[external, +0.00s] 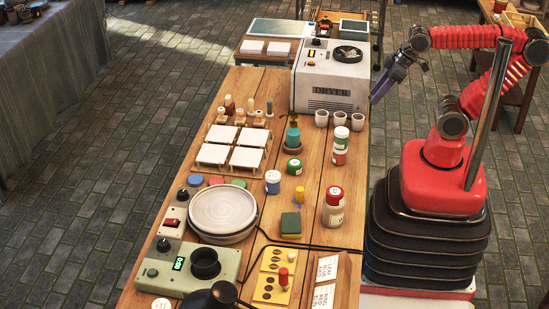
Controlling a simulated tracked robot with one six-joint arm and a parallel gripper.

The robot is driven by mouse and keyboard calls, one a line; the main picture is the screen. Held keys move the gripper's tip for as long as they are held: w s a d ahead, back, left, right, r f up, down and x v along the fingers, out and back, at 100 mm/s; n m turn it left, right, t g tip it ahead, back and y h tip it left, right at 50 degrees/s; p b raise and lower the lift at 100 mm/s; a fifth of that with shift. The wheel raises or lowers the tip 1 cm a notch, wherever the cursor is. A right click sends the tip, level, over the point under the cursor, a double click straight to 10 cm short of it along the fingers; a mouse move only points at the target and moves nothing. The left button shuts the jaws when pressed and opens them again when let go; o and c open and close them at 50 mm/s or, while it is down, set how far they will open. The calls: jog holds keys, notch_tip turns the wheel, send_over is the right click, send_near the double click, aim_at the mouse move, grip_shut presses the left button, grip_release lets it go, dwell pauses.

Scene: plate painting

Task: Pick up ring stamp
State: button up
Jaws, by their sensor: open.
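Several small stamps with wooden, red and dark handles stand in a group (245,114) at the back left of the wooden table. I cannot tell which one is the ring stamp, as their faces are hidden and they are small here. My gripper (374,98) has purple fingers and hangs tilted down off the table's right edge, beside the dryer. It is open with nothing seen in it, well to the right of the stamps and apart from them.
The white dryer (328,78) and several small cups (321,118) stand between my gripper and the stamps. White tiles on a wooden rack (243,158) lie just in front of the stamps. A plate on a turntable (222,210), paint jars (334,207) and a green sponge (291,223) stand nearer.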

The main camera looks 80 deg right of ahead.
jog(key=shift+o, duration=0.4)
jog(key=shift+w, duration=0.1)
jog(key=w+d+t+h, duration=0.1)
jog(key=w+d, duration=0.4)
jog(key=w, duration=0.5)
jog(key=w+d+t+h, duration=0.15)
jog(key=w+d, duration=0.35)
jog(key=w, duration=0.6)
jog(key=w+d+t, duration=0.2)
jog(key=w+d, duration=0.2)
jog(key=w, duration=0.6)
jog(key=w+d+f+y, duration=0.1)
jog(key=w+d+f, duration=0.1)
jog(key=w+f, duration=0.3)
jog(key=w+d+f+n+t+y, duration=0.1)
jog(key=w+f, duration=0.3)
jog(key=f, duration=0.1)
jog(key=w+d+f+t+y, duration=0.1)
jog(key=w+d+f, duration=0.1)
jog(key=w+f, duration=0.3)
jog(key=shift+w+d+f+n, duration=0.3)
jog(key=shift+w+d+f, duration=0.05)
jog(key=shift+f, duration=0.25)
jog(key=shift+n+t+y, duration=0.25)
jog(key=shift+n+y, duration=0.05)
jog(key=shift+y, duration=0.65)
jog(key=f, duration=0.4)
jog(key=w+f, duration=0.1)
jog(key=f, duration=0.1)
jog(key=shift+f, duration=0.3)
